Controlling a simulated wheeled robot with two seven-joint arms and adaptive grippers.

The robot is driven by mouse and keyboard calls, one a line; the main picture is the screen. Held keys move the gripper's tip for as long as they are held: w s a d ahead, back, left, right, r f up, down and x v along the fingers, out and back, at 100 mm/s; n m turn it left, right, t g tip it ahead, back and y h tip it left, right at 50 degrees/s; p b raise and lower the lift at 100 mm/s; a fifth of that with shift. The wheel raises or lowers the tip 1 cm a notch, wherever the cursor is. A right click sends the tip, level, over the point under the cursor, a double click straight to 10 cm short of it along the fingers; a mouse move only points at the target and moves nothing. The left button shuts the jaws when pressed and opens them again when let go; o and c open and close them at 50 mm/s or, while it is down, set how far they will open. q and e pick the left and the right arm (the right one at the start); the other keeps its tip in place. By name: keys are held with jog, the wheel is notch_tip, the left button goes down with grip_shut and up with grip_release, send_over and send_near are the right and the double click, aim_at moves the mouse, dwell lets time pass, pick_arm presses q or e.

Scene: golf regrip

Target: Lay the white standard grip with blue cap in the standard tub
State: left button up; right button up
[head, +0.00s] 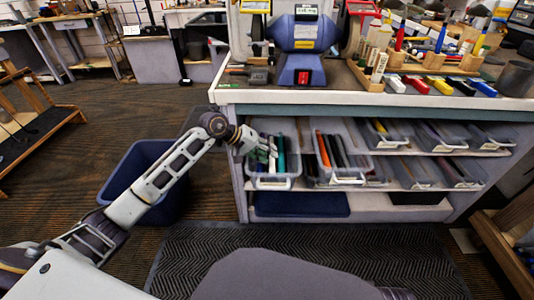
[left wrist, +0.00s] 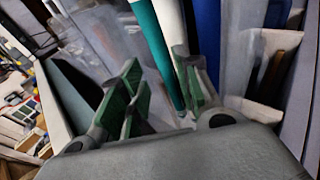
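My left gripper (head: 262,153) reaches into the leftmost clear tub (head: 272,183) on the upper shelf under the bench. In the left wrist view its green-padded fingers (left wrist: 160,95) stand apart. A teal grip (left wrist: 150,45) and a white grip (left wrist: 172,30) stand upright side by side, between or just beyond the fingers; neither is clearly clamped. The teal grip also shows in the head view (head: 281,150). I see no blue cap on the white grip; its ends are hidden or out of frame. I cannot read which tub is the standard one. My right gripper is out of view.
Another clear tub (head: 345,178) with orange and dark grips stands just to the right, with more tubs further right. The bench top (head: 330,97) overhangs the shelf. A blue bin (head: 125,180) stands on the floor at left. A blue grip (left wrist: 206,45) stands close by the right finger.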

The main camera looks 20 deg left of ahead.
pick_arm(q)
jog(key=shift+s+a+f, duration=0.2)
jog(key=shift+a+f, duration=0.2)
jog(key=shift+f, duration=0.3)
jog(key=shift+s+a+r, duration=0.1)
jog(key=shift+a+r, duration=0.35)
jog(key=shift+r, duration=0.15)
jog(key=d+r+v, duration=0.1)
jog(key=v, duration=1)
jog(key=shift+d, duration=0.15)
